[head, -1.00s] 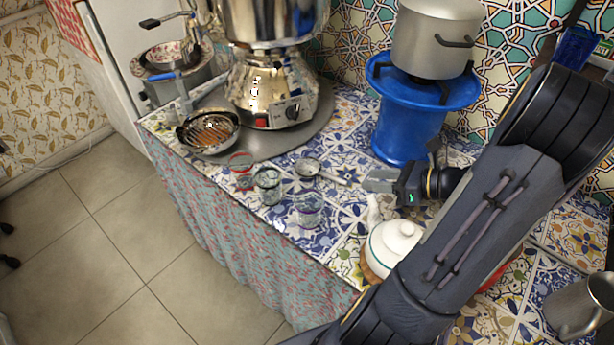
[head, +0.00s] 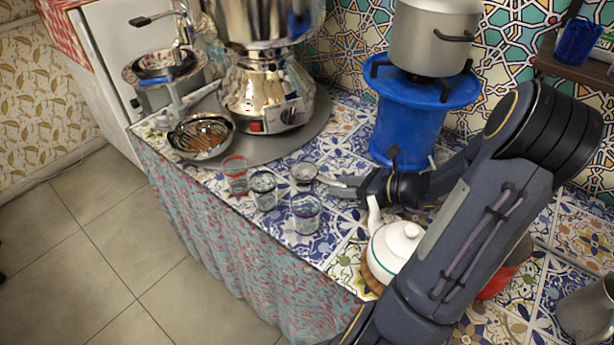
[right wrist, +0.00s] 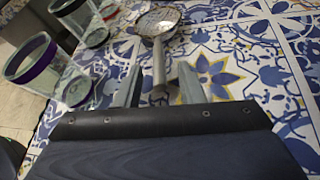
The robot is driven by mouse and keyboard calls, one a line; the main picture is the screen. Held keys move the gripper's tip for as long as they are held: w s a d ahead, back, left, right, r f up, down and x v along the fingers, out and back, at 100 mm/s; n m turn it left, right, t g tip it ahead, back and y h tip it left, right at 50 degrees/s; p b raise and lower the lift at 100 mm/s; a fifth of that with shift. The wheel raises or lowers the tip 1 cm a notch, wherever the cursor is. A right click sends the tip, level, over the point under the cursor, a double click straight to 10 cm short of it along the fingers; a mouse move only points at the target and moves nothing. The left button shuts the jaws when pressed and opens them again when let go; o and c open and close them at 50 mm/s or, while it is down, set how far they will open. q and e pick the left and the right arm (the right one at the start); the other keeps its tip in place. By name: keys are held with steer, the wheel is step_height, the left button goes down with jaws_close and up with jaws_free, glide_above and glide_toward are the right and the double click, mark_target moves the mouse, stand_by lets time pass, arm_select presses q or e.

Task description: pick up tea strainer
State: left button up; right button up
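The tea strainer (head: 304,172) lies on the patterned tile counter, its round mesh bowl to the left and its handle pointing right. In the right wrist view the strainer (right wrist: 158,20) is ahead, its handle running back between my two fingers. My right gripper (head: 342,186) is at the handle end. In the right wrist view the gripper (right wrist: 157,80) is open, with a finger on each side of the handle and visible gaps between. My left gripper is not in view.
Glasses with red (head: 235,174), dark (head: 264,189) and purple rims (head: 306,213) stand left of and in front of the strainer. A white teapot (head: 396,246) sits below my right gripper in the head view. A blue stand (head: 401,130) and a samovar (head: 262,90) are behind.

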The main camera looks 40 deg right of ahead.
jaws_close()
steer(key=shift+r, duration=0.1)
